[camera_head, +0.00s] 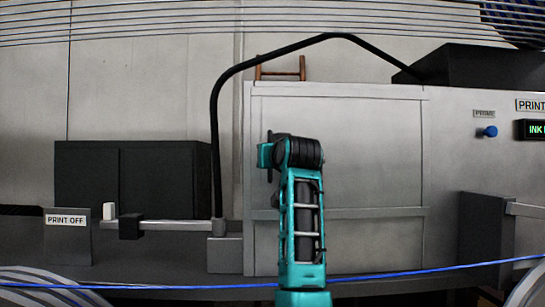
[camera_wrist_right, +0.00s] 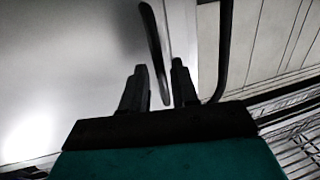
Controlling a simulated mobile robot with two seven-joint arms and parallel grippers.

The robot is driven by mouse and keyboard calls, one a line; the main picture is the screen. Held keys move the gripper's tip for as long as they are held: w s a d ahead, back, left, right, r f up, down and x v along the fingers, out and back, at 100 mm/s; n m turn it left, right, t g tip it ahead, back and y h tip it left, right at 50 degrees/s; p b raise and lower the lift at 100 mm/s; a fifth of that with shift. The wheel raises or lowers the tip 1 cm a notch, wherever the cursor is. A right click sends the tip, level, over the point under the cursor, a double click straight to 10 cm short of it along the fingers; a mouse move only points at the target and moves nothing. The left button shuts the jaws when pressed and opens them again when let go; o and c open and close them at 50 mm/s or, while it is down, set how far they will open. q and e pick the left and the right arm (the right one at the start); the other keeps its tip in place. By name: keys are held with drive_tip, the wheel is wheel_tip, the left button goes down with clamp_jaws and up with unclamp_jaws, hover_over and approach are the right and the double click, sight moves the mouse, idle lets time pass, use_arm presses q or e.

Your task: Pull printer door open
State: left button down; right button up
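The printer door (camera_head: 365,150) is a large light grey panel on the front of the machine in the head view. It looks shut. My teal right arm rises in front of its left part and hides the right gripper's fingers and most of the handle area. In the right wrist view my right gripper (camera_wrist_right: 160,70) has its two dark fingers apart. A dark curved bar (camera_wrist_right: 154,45), seemingly the door handle, runs into the gap between them. I cannot tell whether either finger touches it. My left gripper is not in view.
A black cable or hose (camera_head: 214,130) arches left of the door, up to a dark box (camera_head: 470,72). A rail with a black block (camera_head: 131,227) is at lower left. A blue cable (camera_head: 400,274) crosses low in front. A blue knob (camera_head: 488,131) is right of the door.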

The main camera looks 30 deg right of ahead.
clamp_jaws()
idle(0.4)
